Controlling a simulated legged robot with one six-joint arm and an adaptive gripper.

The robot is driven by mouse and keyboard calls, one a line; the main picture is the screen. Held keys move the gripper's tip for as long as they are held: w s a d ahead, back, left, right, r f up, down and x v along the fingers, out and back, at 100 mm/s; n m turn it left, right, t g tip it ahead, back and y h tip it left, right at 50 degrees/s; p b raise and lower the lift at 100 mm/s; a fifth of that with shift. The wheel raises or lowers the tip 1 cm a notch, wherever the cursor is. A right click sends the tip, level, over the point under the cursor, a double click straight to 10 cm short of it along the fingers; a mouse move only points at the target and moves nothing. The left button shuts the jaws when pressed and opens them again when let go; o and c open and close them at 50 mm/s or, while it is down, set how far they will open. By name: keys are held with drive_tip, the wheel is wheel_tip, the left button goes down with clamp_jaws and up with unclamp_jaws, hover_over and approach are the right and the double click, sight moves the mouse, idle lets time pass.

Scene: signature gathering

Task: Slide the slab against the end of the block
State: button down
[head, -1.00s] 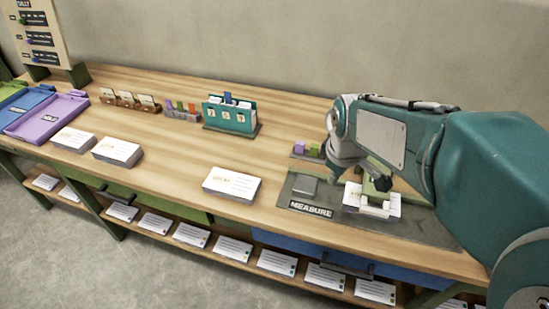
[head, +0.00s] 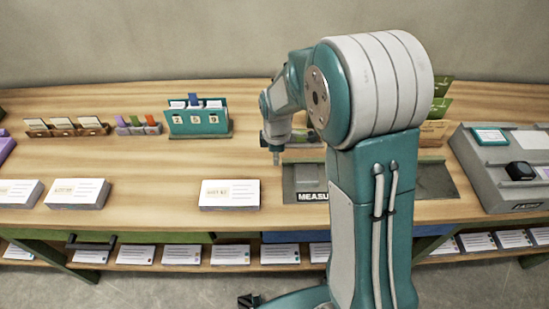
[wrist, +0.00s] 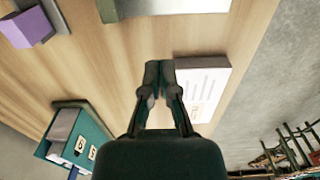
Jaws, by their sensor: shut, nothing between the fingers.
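A white printed block of sheets (head: 230,194) lies flat near the table's front edge, left of the dark measuring board (head: 290,182). The block also shows in the wrist view (wrist: 203,88), just right of the fingertips. My gripper (head: 275,154) points down over the table between the block and the board's left side. In the wrist view my gripper (wrist: 160,66) is shut and empty, its fingertips together. A grey slab (head: 310,179) seems to lie on the board, partly hidden by my arm. The board's middle is hidden too.
Two more white stacks (head: 77,193) (head: 18,192) lie at left. A teal card holder (head: 198,119), a row of coloured pieces (head: 137,125) and wooden card stands (head: 66,127) stand behind. A grey machine (head: 510,170) stands at right. The table between is clear.

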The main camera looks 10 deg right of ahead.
sight(290, 178)
wheel_tip(290, 178, down, 7)
drive_tip(key=shift+d+r, duration=0.1)
drive_tip(key=shift+d+f, duration=0.15)
drive_tip(key=shift+f, duration=0.15)
drive_tip(key=shift+s+d+r, duration=0.1)
drive_tip(key=shift+s+d, duration=0.1)
drive_tip(key=shift+d, duration=0.75)
drive_tip(key=shift+s+d, duration=0.2)
drive_tip(key=shift+d, duration=0.7)
drive_tip(key=d, duration=0.3)
drive_tip(key=s+d, duration=0.1)
drive_tip(key=d, duration=0.4)
drive_tip(key=shift+s+d, duration=0.3)
drive_tip(key=shift+s, duration=0.05)
drive_tip(key=shift+a, duration=0.15)
drive_tip(key=shift+a, duration=0.15)
